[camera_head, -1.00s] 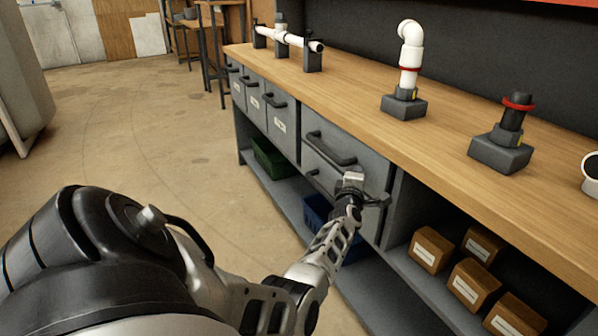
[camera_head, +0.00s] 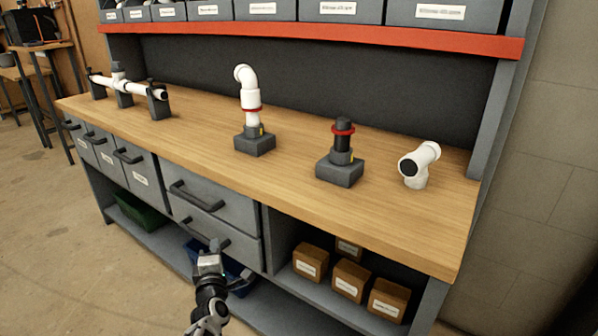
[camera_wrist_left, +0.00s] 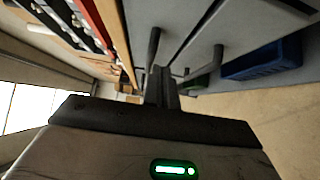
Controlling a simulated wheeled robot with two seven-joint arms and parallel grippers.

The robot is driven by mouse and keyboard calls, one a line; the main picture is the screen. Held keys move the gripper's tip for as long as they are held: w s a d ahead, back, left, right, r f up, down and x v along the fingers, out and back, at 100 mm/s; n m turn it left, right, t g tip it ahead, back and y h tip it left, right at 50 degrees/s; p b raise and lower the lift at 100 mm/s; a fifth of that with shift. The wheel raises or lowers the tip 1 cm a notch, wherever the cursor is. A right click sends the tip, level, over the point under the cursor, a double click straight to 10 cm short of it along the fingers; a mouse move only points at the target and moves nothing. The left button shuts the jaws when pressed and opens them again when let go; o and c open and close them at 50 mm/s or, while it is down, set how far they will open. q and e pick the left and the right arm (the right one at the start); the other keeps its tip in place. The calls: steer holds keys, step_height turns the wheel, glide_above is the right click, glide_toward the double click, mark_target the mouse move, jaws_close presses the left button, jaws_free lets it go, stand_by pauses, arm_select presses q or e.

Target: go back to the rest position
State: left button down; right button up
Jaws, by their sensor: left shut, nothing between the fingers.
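My left gripper (camera_head: 212,248) shows low in the head view, in front of the workbench's lower wide drawer (camera_head: 215,228). It is shut and empty. In the left wrist view its fingers (camera_wrist_left: 161,88) are together, with drawer handles just beyond them. I cannot tell from the pictures whether it touches the lower handle (camera_head: 205,243). Both wide drawers look closed. My right gripper is not in view.
The wooden benchtop (camera_head: 290,180) carries a white elbow pipe (camera_head: 247,95) on a stand, a dark pipe stand (camera_head: 341,160), a white fitting (camera_head: 418,165) and a pipe rack (camera_head: 124,90). Brown boxes (camera_head: 350,278), a blue bin (camera_head: 236,277) and a green bin (camera_head: 138,212) sit below.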

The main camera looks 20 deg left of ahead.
arm_select(q)
steer(key=s+d+m+g+h, duration=0.1)
steer(key=s+d+m+h, duration=0.3)
steer(key=s+d+m, duration=0.3)
steer(key=s+d+f+m+g+h, duration=0.1)
steer(key=s+d+m+h, duration=0.4)
steer(key=d+m, duration=0.6)
steer(key=s+d+f+m+g+h, duration=0.1)
steer(key=s+d+m+g+h, duration=0.1)
steer(key=s+d+m+h, duration=0.3)
steer(key=s+d+m, duration=0.4)
steer(key=d, duration=0.4)
steer(key=shift+d, duration=0.4)
steer(key=shift+f, duration=0.1)
